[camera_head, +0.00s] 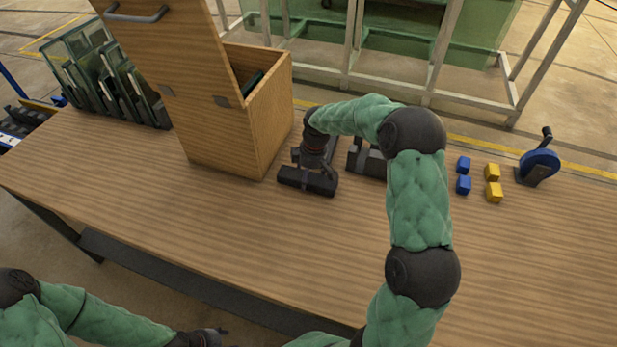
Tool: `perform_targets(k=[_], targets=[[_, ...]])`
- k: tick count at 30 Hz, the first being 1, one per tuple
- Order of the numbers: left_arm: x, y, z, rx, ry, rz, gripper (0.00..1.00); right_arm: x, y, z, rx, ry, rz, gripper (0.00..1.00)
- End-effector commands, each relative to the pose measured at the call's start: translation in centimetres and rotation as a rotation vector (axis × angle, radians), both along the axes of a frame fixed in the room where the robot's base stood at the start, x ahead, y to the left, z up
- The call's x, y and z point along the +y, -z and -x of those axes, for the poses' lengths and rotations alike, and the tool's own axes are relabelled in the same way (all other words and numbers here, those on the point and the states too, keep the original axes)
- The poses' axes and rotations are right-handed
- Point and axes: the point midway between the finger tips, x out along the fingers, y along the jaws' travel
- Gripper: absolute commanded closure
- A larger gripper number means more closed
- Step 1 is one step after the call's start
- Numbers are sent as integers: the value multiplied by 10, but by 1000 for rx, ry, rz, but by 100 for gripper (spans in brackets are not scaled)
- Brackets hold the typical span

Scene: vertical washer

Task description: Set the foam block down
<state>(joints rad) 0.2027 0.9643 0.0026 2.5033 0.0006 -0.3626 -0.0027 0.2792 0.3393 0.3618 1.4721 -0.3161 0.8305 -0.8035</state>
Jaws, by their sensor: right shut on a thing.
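A dark, long foam block (297,180) is at the table's middle, just right of the wooden box's front corner. My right gripper (312,172) comes down on it from above and is shut on it. The block lies level, at or just above the table top; I cannot tell whether it touches. My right gripper's fingers are dark against the dark block and hard to make out. My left gripper (212,338) is at the bottom edge, in front of the table, and its fingers are too small to read.
A wooden box (230,125) with a raised lid stands left of the block. A dark piece (366,160) sits to the right, partly behind my arm. Blue cubes (463,184), yellow cubes (494,192) and a blue crank wheel (540,166) stand farther right. The front table (250,225) is clear.

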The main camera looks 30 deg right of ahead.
Motion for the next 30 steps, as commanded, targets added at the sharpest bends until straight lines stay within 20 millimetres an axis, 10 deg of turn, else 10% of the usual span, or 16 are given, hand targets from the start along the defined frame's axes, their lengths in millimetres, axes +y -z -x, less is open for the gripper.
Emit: perform_targets(k=[9,10,12,30], targets=[[0,0,0,-1,0,0,50,0,2,0,-1,0,1,48],[0,-1,0,-1,0,0,50,0,1,0,-1,0,1,17],[0,-1,0,-1,0,0,50,0,1,0,-1,0,1,2],[0,-12,0,-1,0,0,50,-2,-27,1,-5,1,1,2]])
